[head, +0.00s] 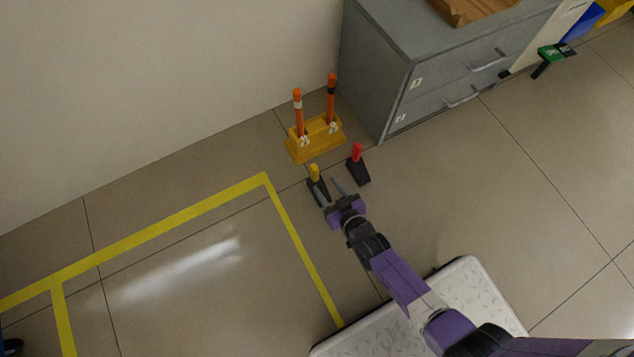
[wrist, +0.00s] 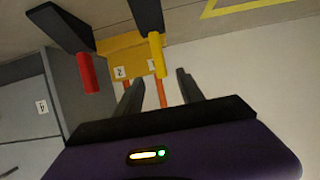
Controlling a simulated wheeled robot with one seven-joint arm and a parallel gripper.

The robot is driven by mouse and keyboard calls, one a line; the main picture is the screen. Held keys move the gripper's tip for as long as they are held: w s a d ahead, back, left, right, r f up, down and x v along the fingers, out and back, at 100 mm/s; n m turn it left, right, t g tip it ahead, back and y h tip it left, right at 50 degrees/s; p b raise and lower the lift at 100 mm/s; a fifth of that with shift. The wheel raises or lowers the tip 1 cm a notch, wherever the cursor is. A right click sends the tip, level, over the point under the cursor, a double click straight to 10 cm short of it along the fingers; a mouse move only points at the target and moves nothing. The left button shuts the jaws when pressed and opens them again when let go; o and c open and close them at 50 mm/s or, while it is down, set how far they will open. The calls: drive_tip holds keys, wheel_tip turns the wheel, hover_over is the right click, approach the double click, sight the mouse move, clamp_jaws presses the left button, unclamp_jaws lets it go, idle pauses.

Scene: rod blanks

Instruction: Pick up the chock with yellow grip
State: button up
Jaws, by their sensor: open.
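The chock with yellow grip (head: 314,173) is a dark wedge on the floor with a yellow handle. In the wrist view its yellow grip (wrist: 156,55) shows just beyond the fingertips, in line with the gap between them. My gripper (head: 330,188) is open and reaches in low beside this chock; its fingers also show in the wrist view (wrist: 160,78). Nothing is held between them. In the head view one finger overlaps the dark wedge, and I cannot tell whether they touch.
A similar chock with red grip (head: 357,153) stands close on the right; it also shows in the wrist view (wrist: 87,72). A yellow stand (head: 314,140) with two orange rods is behind. A grey drawer cabinet (head: 375,85) stands back right. Yellow tape (head: 200,209) marks open floor at left.

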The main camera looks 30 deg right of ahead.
sight(317, 173)
drive_tip(key=b+x, duration=0.4)
drive_tip(key=x, duration=0.4)
drive_tip(key=shift+w+f, duration=0.1)
drive_tip(key=shift+c, duration=0.3)
clamp_jaws()
idle(1.1)
